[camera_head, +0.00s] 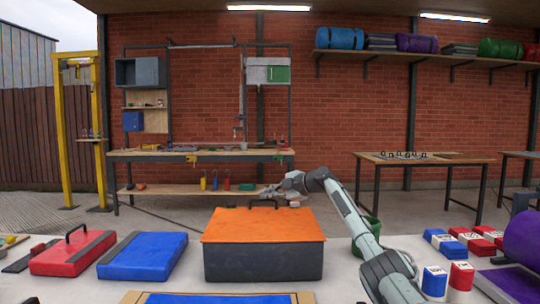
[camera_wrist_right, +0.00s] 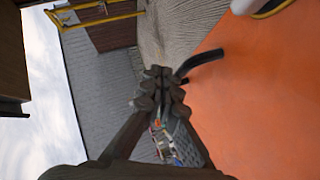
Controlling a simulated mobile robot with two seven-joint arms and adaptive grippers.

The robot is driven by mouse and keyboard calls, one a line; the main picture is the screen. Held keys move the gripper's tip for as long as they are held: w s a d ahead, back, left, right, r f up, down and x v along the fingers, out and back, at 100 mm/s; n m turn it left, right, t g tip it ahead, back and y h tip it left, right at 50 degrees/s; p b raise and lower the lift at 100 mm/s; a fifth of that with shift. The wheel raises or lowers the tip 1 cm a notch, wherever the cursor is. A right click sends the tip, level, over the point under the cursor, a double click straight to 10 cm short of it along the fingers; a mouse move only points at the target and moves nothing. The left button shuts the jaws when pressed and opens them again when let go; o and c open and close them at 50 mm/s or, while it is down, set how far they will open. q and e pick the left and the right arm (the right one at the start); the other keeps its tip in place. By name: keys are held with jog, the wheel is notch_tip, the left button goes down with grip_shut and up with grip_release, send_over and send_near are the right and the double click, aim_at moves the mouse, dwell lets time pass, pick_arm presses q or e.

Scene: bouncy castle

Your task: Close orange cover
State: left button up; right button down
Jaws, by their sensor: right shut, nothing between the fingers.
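The orange cover (camera_head: 262,225) lies across the top of a dark grey box (camera_head: 262,262) in the middle of the head view. I cannot tell whether its edges sit fully down all round. A black handle (camera_head: 250,206) stands at the cover's far edge. My right gripper (camera_head: 268,191) is shut and empty, just beyond that far edge. In the right wrist view the closed fingertips (camera_wrist_right: 160,88) are beside the black handle (camera_wrist_right: 199,63), and the orange cover (camera_wrist_right: 262,95) fills the right side. I cannot tell whether the fingers touch the handle. My left gripper is not in view.
A blue case (camera_head: 145,255) and a red case (camera_head: 72,253) with a black handle lie left of the box. Red and blue blocks (camera_head: 460,275) and a purple roll (camera_head: 523,240) are at the right. A workbench (camera_head: 200,156) stands at the back wall.

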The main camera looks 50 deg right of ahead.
jog(key=shift+s, duration=0.45)
jog(key=v, duration=1.1)
jog(key=shift+r, duration=0.25)
